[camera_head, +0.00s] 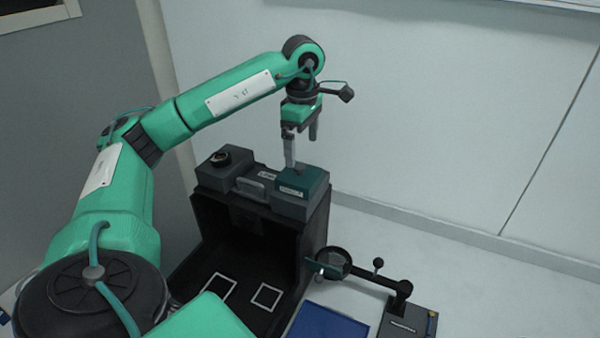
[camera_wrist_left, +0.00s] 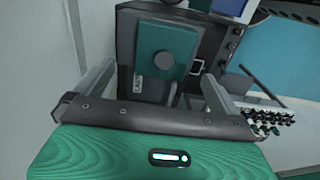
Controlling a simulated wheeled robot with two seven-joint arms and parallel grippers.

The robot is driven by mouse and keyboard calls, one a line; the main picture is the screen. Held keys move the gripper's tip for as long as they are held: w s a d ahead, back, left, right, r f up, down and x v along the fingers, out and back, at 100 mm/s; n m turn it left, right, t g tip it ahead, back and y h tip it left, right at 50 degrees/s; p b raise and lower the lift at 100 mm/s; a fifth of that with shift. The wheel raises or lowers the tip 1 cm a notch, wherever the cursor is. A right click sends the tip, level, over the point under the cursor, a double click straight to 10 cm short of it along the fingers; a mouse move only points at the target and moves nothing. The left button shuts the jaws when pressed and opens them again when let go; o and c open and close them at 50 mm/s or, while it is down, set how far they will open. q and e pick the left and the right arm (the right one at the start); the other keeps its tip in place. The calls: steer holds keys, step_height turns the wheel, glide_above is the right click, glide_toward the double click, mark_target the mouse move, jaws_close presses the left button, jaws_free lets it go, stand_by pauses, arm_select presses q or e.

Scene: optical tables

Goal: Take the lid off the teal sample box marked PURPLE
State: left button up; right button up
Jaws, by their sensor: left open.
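A box with a teal lid (camera_head: 305,181) stands on top of a black open-fronted housing, at its right end. In the left wrist view the teal lid (camera_wrist_left: 182,40) shows from above, with a round knob (camera_wrist_left: 164,60) on it. A white label on its side seems to start with "LAS"; I cannot read PURPLE on it. My left gripper (camera_head: 301,152) is open and empty, pointing down just above the lid. In the left wrist view its fingers stand on either side of the lid, with the knob between them; contact is not clear. My right gripper is not in view.
A black stand with a ring (camera_head: 333,262) and a blue panel (camera_head: 325,322) are at front right. A wall is behind.

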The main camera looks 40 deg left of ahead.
mark_target(299, 166)
arm_select(q)
steer(key=shift+s+f, duration=0.2)
steer(key=shift+f, duration=0.15)
steer(key=f+p, duration=0.3)
steer(key=f, duration=0.1)
steer(key=shift+s+a, duration=0.1)
steer(key=shift+s, duration=0.15)
steer(key=shift+f, duration=0.5)
steer(key=c, duration=0.9)
